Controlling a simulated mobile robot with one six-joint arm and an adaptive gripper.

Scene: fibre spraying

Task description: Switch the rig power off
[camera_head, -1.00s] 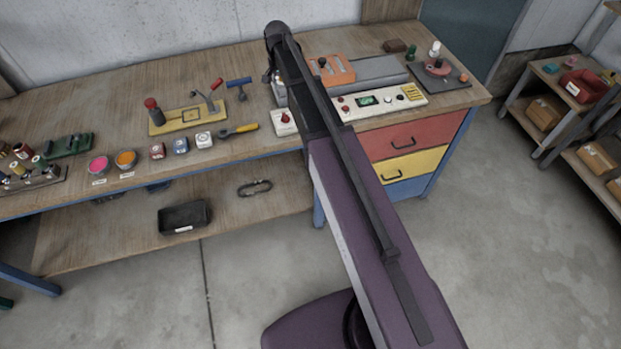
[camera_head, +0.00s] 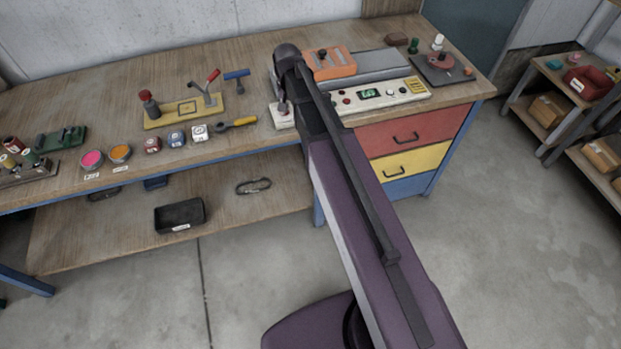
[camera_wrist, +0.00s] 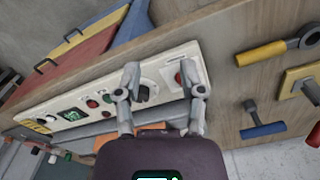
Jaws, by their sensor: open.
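The white control panel (camera_head: 410,92) lies along the front of the bench above the drawers, and also fills the middle of the wrist view (camera_wrist: 98,100). It carries a green display (camera_wrist: 74,115), small red and black buttons, a dark round knob (camera_wrist: 142,92) and a red control (camera_wrist: 179,78) at one end. No readable label tells which control is the rig power. My gripper (camera_wrist: 158,68) is open and empty, with its fingertips over the panel. The dark knob lies between the fingers near the left one; the red control is close beside the right one. In the head view my arm hides part of the panel.
A yellow-handled wrench (camera_head: 238,123), a blue-handled tool (camera_head: 236,75) and a yellow plate fixture (camera_head: 184,108) sit left of the panel. An orange block (camera_head: 330,65) and grey machine (camera_head: 380,66) stand behind it. Red, yellow and blue drawers (camera_head: 425,128) are below.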

